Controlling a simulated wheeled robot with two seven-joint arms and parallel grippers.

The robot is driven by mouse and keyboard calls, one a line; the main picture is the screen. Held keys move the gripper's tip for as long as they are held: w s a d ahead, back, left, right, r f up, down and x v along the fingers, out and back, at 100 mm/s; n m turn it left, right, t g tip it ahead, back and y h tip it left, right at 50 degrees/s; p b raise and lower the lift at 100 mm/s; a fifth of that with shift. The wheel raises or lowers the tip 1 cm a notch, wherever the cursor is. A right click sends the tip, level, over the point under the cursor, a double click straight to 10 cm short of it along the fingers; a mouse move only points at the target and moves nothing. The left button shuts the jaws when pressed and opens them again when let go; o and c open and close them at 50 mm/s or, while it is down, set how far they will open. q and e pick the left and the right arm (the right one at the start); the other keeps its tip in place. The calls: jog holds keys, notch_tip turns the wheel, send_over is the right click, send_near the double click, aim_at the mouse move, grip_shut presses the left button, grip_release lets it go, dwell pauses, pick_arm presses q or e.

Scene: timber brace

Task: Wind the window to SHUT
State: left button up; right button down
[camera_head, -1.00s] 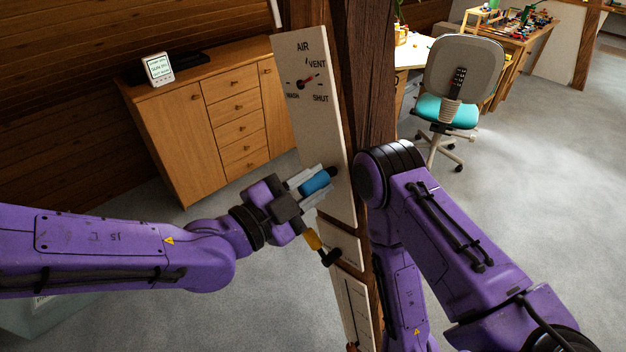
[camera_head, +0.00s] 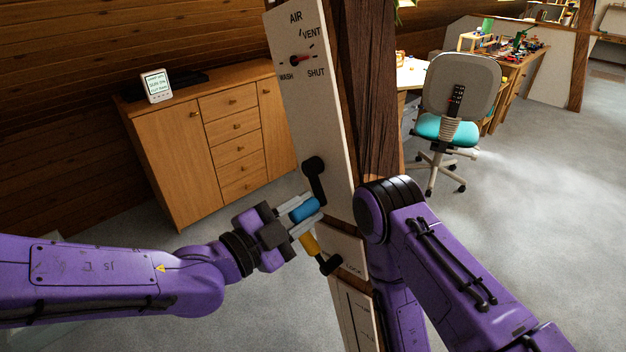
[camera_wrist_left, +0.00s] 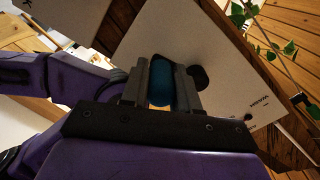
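A pale upright board (camera_head: 318,130) carries a dial (camera_head: 295,61) marked AIR, VENT, SHUT and WASH. My left gripper (camera_head: 303,209) is shut around the blue grip. In the left wrist view the blue grip (camera_wrist_left: 161,82) sits between the two fingers, in front of the board (camera_wrist_left: 205,50). My right arm is in view, but its gripper is hidden or out of frame.
A yellow handle (camera_head: 309,245) with a black end sits just below my left gripper, by a smaller LOCK plate (camera_head: 345,250). A timber post (camera_head: 368,90) stands behind the board. A wooden cabinet (camera_head: 215,140) and an office chair (camera_head: 455,95) stand farther back.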

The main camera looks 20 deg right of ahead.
pick_arm(q)
jog(key=o, duration=0.7)
jog(key=shift+s, duration=0.1)
jog(key=shift+c, duration=0.2)
jog(key=shift+v, duration=3.8)
jog(key=shift+r, duration=0.1)
jog(key=shift+r, duration=0.1)
